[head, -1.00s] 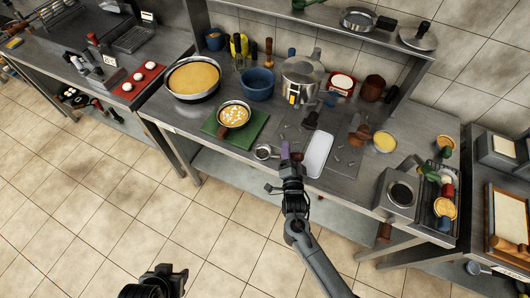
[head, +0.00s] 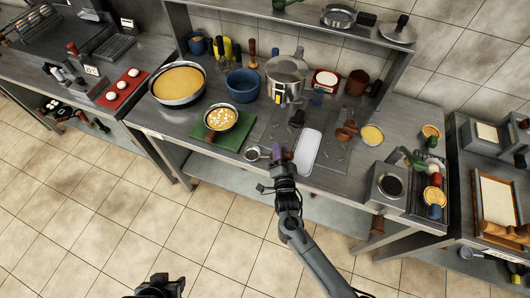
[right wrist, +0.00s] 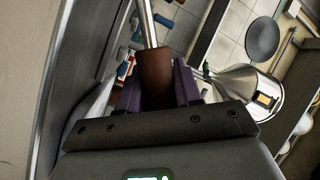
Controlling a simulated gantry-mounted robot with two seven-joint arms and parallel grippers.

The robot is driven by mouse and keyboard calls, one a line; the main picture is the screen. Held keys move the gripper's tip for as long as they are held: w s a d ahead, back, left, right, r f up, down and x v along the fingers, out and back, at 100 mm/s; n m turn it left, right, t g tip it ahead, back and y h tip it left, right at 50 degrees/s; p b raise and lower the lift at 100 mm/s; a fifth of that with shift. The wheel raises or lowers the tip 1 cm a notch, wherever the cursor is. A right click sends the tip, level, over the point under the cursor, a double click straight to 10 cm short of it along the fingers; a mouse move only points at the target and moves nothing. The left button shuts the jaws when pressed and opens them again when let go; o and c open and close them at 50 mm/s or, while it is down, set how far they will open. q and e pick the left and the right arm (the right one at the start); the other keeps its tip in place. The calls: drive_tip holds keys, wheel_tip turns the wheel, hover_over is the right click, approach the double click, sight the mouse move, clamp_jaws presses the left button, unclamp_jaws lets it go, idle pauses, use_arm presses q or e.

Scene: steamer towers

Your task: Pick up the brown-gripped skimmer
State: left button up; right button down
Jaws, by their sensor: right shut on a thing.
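The brown-gripped skimmer is in my right gripper (head: 280,158). In the right wrist view its brown grip (right wrist: 154,78) sits between the purple finger pads of the gripper (right wrist: 157,88), which is shut on it. Its steel shaft (right wrist: 147,22) runs up out of the frame. In the head view a small round metal head (head: 252,153), apparently the skimmer's, shows left of the fingers at the counter's front edge; the grip is mostly hidden by the gripper. Part of my left gripper (head: 160,287) shows at the bottom edge, away from the counter; its fingers are unclear.
A green board (head: 222,135) with a bowl (head: 220,118) lies left of the gripper. A white tray (head: 307,150) is close on its right. A steel pot (head: 285,78) and a blue bowl (head: 242,85) stand behind. An overhead shelf (head: 290,15) spans the back.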

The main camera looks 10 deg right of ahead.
drive_tip(key=shift+r, duration=0.1)
drive_tip(key=shift+r, duration=0.45)
drive_tip(key=s+d+r+p, duration=0.1)
drive_tip(key=d+r, duration=0.9)
drive_tip(key=d, duration=0.1)
drive_tip(key=shift+s+d, duration=0.25)
drive_tip(key=shift+s, duration=0.15)
